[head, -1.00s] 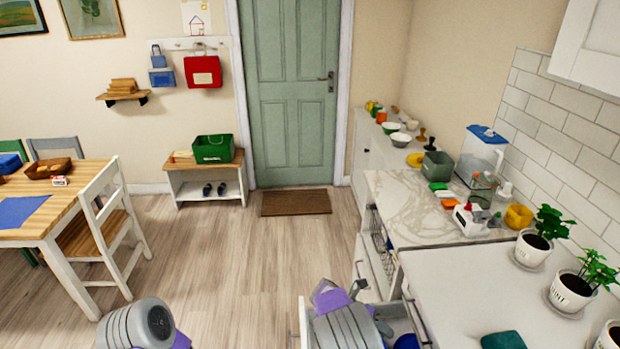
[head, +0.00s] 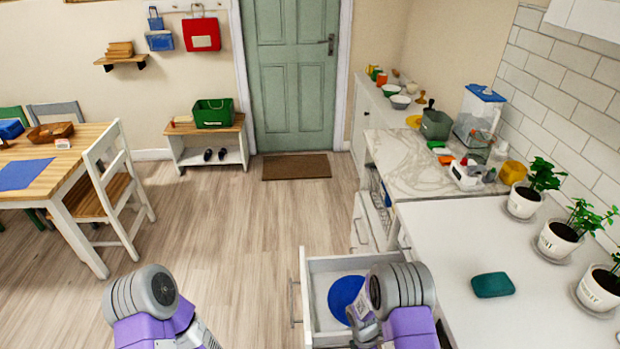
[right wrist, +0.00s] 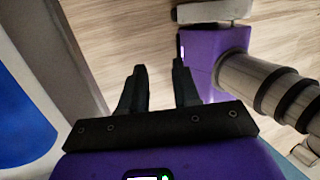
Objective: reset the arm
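My right gripper (right wrist: 160,88) shows in the right wrist view with its two dark fingers apart and nothing between them. It points toward the wooden floor, beside the open drawer. In the head view my right arm is over the open drawer's right part, and its fingers are hidden. My left arm is at the bottom left of the head view above the floor, and its gripper fingers are out of sight.
A white drawer (head: 317,282) stands open at the counter's left side with a blue round thing (head: 343,297) in it. A teal cloth-like item (head: 493,285) and potted plants (head: 560,240) are on the counter (head: 455,240). The floor (head: 235,235) left of the drawer is clear.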

